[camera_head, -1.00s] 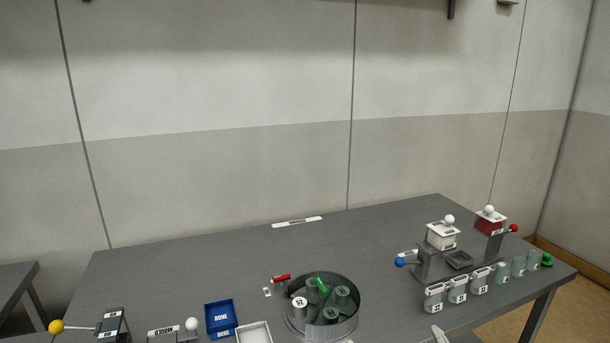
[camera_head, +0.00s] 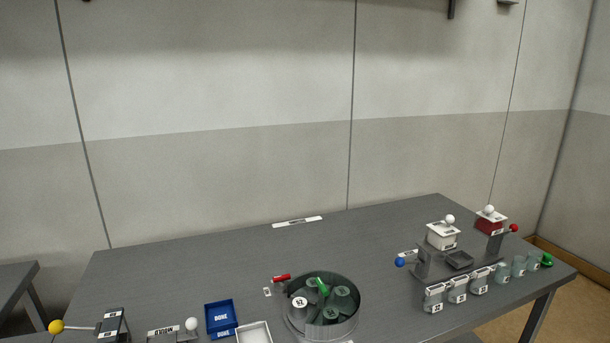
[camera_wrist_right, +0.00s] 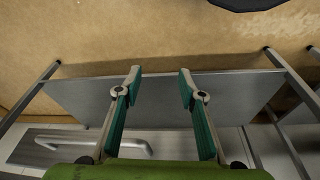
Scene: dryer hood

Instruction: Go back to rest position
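My right gripper (camera_wrist_right: 160,90) shows in the right wrist view. Its two green-padded fingers are spread apart with nothing between them. Beneath them are a grey panel (camera_wrist_right: 225,95) and brown floor. Neither gripper shows in the head view; the left one is out of sight.
The grey table (camera_head: 190,270) carries a round grey container (camera_head: 322,330) with several cylinders, a blue DONE box (camera_head: 220,317), a white tray (camera_head: 255,333), a station with a blue knob (camera_head: 400,262), and a row of labelled jars (camera_head: 457,291). The table's back middle is mostly clear.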

